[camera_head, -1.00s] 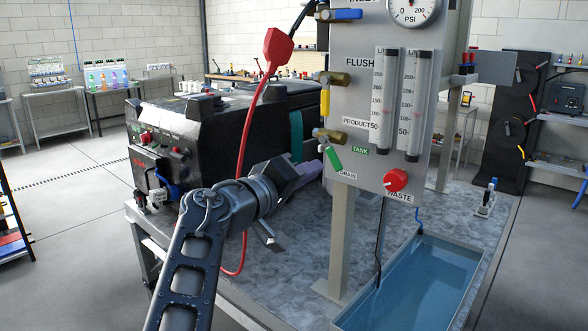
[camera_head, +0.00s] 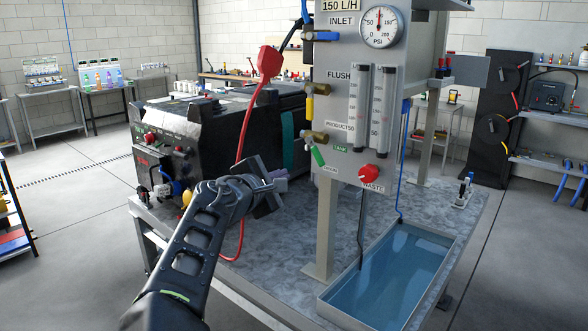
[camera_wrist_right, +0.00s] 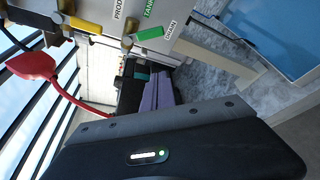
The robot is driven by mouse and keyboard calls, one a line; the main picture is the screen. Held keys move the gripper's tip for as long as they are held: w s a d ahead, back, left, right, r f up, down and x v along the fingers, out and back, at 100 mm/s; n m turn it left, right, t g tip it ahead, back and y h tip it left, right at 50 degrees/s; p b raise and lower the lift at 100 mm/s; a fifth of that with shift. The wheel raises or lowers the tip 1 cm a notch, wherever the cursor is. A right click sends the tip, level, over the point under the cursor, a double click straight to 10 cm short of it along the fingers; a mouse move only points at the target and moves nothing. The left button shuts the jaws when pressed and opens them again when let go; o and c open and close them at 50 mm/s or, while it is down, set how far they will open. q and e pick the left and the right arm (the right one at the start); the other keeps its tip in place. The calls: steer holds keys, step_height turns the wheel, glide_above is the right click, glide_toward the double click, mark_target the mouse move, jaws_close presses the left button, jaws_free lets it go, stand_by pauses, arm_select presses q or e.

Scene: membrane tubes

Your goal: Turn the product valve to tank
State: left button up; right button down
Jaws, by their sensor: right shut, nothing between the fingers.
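The product valve has a brass body (camera_head: 314,137) on the grey panel, beside the PRODUCT label. Its green handle (camera_head: 318,155) slants down and to the right, between the green TANK label (camera_head: 340,149) and the DRAIN label (camera_head: 330,169). In the right wrist view the green handle (camera_wrist_right: 150,33) lies near the TANK and DRAIN labels, clear of the fingers. My right gripper (camera_head: 280,181) is left of and below the handle, apart from it in the picture. Its purple fingers (camera_wrist_right: 158,92) are shut and empty. My left gripper is not in view.
A yellow-handled flush valve (camera_head: 309,106) and a blue-handled inlet valve (camera_head: 322,36) sit above. A red waste knob (camera_head: 369,174) is at the right. A red cable (camera_head: 243,135) hangs left of the panel, near my arm. A blue water tray (camera_head: 390,275) stands below.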

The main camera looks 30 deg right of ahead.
mark_target(315, 151)
steer(key=w+d+p, duration=0.2)
steer(key=d+p, duration=0.1)
steer(key=d, duration=0.6)
steer(key=shift+r+p, duration=0.2)
steer(key=shift+p, duration=0.15)
